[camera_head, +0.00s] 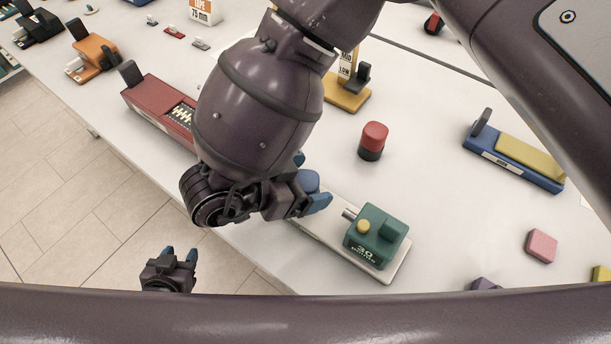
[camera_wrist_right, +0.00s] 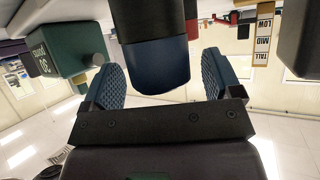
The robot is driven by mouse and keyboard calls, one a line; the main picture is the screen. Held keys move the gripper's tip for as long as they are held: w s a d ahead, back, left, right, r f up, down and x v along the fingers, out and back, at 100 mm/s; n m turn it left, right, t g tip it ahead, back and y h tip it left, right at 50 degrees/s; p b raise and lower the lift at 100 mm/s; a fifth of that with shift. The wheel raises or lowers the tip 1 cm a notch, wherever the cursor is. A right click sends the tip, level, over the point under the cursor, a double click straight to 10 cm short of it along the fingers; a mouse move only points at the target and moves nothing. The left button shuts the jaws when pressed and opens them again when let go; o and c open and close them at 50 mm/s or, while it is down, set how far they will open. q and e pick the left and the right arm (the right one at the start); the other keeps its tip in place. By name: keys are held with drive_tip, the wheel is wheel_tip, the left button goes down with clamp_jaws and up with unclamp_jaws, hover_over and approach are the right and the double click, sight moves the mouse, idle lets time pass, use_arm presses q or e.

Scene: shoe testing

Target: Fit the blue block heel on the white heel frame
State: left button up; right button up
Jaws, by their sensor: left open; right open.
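A blue block (camera_head: 308,180), likely the block heel, shows between the fingers of my right gripper (camera_head: 309,184). In the right wrist view the block (camera_wrist_right: 155,68) has a blue end and a black part beyond it. The right gripper (camera_wrist_right: 168,88) is open, with a finger on either side and visible gaps to the block. My right arm covers much of the block in the head view. My left gripper (camera_head: 180,254) is open and empty, over the floor side of the table edge. I cannot pick out the white heel frame; it may be hidden.
A green box (camera_head: 376,240) marked 30 stands on a white plate (camera_head: 394,271) close to my right gripper. A red-and-black cylinder (camera_head: 373,141) stands behind it. A red tester (camera_head: 152,100) lies left and a blue tester (camera_head: 535,174) right. The table between is mostly clear.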

sight(305, 180)
wheel_tip(305, 180, up, 20)
drive_tip(key=shift+p, duration=0.4)
idle(0.3)
idle(0.4)
